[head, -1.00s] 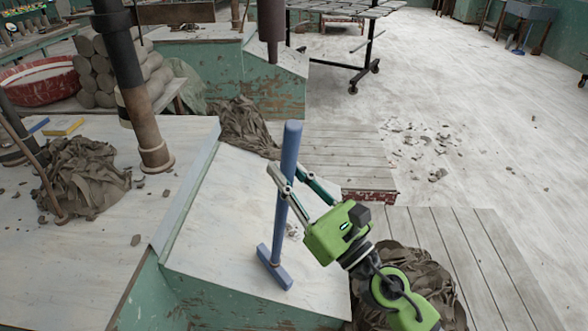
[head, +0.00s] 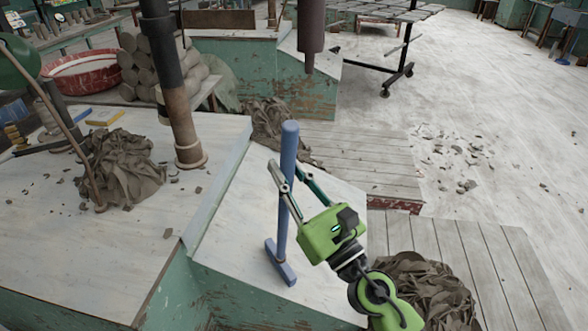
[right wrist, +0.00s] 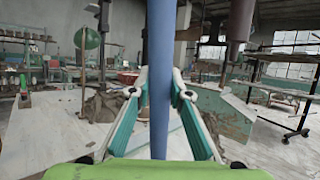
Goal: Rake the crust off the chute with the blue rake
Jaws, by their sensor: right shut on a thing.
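The blue rake (head: 285,185) stands nearly upright over the chute (head: 235,205), a pale sloping board with green sides. Its crosswise head (head: 280,264) is low over the chute's lower part; whether it touches is unclear. My right gripper (head: 276,176) is shut on the rake's handle. In the right wrist view the handle (right wrist: 160,85) runs upright between the fingers (right wrist: 160,98). I cannot make out the crust; the gripper and rake cover part of the chute. My left gripper is not in view.
Slatted boards (head: 470,250) and open floor lie to the right.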

